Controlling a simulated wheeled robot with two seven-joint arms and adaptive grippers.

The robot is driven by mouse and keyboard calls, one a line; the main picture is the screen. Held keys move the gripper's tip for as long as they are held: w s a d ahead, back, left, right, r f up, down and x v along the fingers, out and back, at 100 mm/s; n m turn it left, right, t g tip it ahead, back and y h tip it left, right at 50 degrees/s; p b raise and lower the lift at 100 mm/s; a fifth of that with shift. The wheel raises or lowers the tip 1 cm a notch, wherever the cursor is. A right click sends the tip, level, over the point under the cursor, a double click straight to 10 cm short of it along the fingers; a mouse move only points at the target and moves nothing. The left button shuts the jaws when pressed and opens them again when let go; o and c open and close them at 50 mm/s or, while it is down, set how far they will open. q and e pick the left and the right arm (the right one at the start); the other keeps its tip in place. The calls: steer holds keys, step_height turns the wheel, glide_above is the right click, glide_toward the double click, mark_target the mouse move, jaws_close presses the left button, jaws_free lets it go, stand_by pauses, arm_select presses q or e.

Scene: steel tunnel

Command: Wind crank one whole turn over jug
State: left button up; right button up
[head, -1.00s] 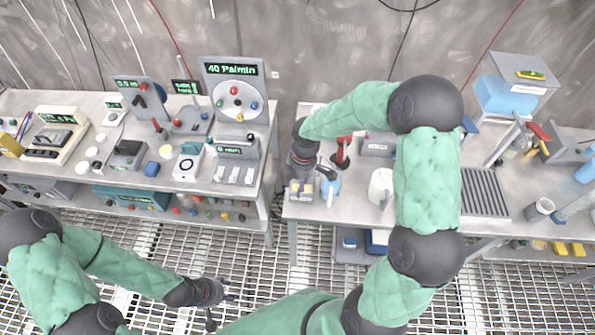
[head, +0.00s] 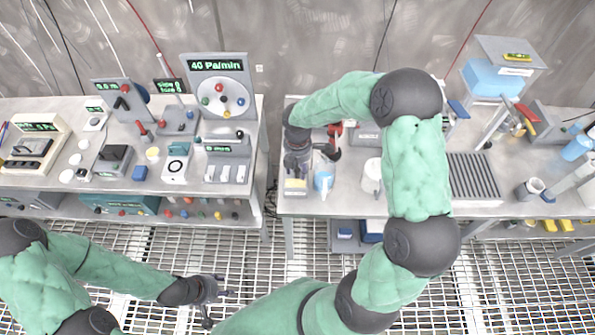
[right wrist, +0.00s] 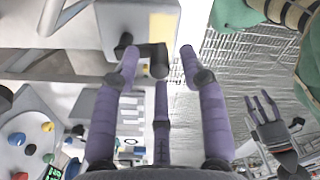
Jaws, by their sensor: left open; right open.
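In the right wrist view a dark crank-like part (right wrist: 127,46) with a stubby black grip (right wrist: 159,58) sits on a grey block with a yellow panel. The grip shows between the spread fingers of my right gripper (right wrist: 160,75), which is open; contact cannot be told. In the head view my right gripper (head: 297,165) hangs over the right bench's left end and hides the crank. Which is the jug is unclear. My left gripper (head: 211,297) is open and empty above the grating.
A red-topped tool (head: 335,132) stands close behind the blue vessel. My right forearm passes over the bench. The left bench (head: 215,105) holds a gauge panel (head: 221,84) and several small devices. A gap separates the benches. A ribbed grey tray (head: 474,177) lies right.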

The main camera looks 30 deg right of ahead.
steer(key=shift+f, duration=0.9)
jaws_close()
steer(key=shift+a, duration=0.1)
